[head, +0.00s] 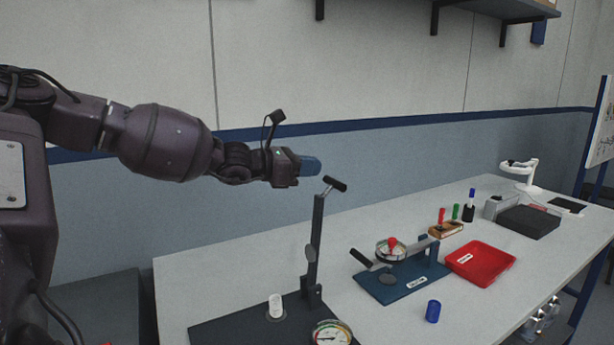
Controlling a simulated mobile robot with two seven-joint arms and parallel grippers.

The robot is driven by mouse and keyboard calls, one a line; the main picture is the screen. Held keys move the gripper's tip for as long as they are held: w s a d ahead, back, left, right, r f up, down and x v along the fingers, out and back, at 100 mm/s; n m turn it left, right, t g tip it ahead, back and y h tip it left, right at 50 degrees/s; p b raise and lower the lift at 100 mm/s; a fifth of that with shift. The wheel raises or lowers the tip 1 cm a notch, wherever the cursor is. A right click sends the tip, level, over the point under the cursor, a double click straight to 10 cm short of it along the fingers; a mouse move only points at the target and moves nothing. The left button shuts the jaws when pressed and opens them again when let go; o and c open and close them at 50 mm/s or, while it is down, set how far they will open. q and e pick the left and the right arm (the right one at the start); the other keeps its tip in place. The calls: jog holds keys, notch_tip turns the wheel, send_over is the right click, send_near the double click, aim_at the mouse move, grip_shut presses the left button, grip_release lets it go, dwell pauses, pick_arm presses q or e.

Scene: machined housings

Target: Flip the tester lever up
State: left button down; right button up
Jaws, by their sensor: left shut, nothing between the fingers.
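A tester with a dark base (235,325) and a round dial gauge (332,334) stands at the near end of the bench. Its long dark lever (317,235) stands nearly upright, with a black cross handle (335,184) at the top. My left gripper (312,166) is shut and empty, its blue fingers just up and left of the handle. I cannot tell whether they touch it. A white cylindrical piece (275,305) stands on the tester base. My right gripper is not in view.
A blue-based fixture (405,285) with a black-handled lever and red knob stands to the right. The bench's left rear is clear.

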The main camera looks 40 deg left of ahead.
pick_arm(q)
jog(key=w, duration=0.1)
jog(key=w+b, duration=0.1)
jog(key=w+d+g+b, duration=0.1)
jog(key=shift+f, duration=0.3)
jog(key=shift+w, duration=0.1)
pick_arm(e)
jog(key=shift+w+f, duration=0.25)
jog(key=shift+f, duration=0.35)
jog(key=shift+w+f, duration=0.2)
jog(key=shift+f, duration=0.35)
pick_arm(q)
jog(key=shift+r, duration=0.1)
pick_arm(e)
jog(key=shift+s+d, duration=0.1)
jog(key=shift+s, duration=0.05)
pick_arm(q)
jog(key=p+v, duration=0.5)
jog(key=v, duration=0.6)
jog(key=shift+r, duration=0.25)
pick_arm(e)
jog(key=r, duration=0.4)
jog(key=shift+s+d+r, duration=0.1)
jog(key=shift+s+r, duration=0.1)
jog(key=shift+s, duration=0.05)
